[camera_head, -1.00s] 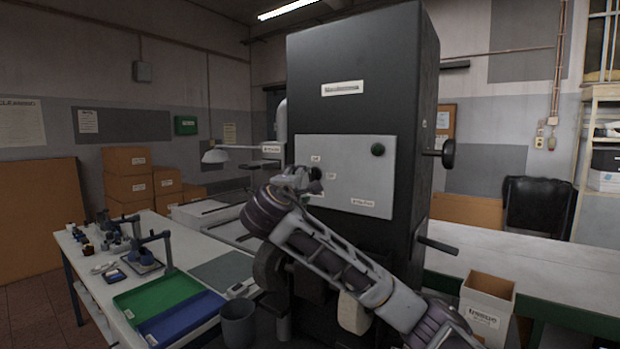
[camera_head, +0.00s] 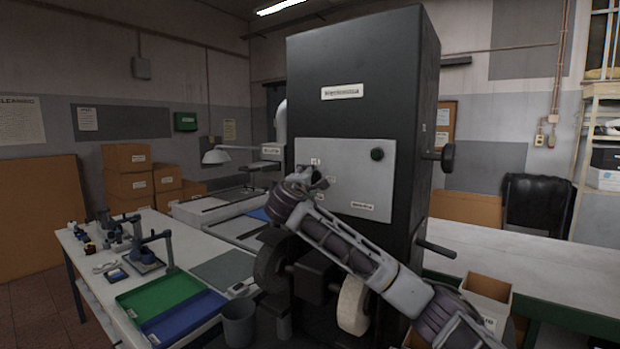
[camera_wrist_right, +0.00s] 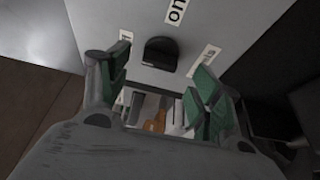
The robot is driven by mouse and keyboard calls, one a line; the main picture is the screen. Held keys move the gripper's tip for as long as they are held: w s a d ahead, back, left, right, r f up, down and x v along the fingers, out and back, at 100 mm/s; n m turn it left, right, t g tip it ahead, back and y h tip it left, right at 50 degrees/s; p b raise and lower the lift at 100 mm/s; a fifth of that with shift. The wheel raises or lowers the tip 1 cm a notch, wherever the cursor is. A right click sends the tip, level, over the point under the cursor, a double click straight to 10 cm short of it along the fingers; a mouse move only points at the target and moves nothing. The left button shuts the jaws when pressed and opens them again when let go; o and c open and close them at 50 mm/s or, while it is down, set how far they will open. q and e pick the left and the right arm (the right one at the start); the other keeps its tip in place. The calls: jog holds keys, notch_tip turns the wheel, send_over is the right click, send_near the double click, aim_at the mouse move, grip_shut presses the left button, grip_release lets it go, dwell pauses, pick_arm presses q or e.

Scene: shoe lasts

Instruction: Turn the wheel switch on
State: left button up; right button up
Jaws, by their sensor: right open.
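The black machine (camera_head: 365,60) has a light grey panel (camera_head: 345,150). In the right wrist view, a black rotary switch knob (camera_wrist_right: 161,54) sits on this panel, with an "on" label (camera_wrist_right: 176,10) above it and further labels to either side. My right gripper (camera_wrist_right: 162,70) is open, its green-padded fingers on either side of the knob in that view and apart from it. In the head view my right gripper (camera_head: 315,180) is at the panel's left part and hides the knob there. My left gripper is not in view.
A dark round button (camera_head: 377,154) is on the panel's upper right. A pale wheel (camera_head: 353,304) and a dark wheel (camera_head: 270,266) are low on the machine, close to my right arm. A table with a green tray (camera_head: 160,296) stands left; a cardboard box (camera_head: 488,290) is right.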

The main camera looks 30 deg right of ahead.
aim_at(313, 178)
jog(key=shift+p+x, duration=0.4)
jog(key=shift+x, duration=1.3)
jog(key=c, duration=1)
jog(key=shift+f, duration=0.1)
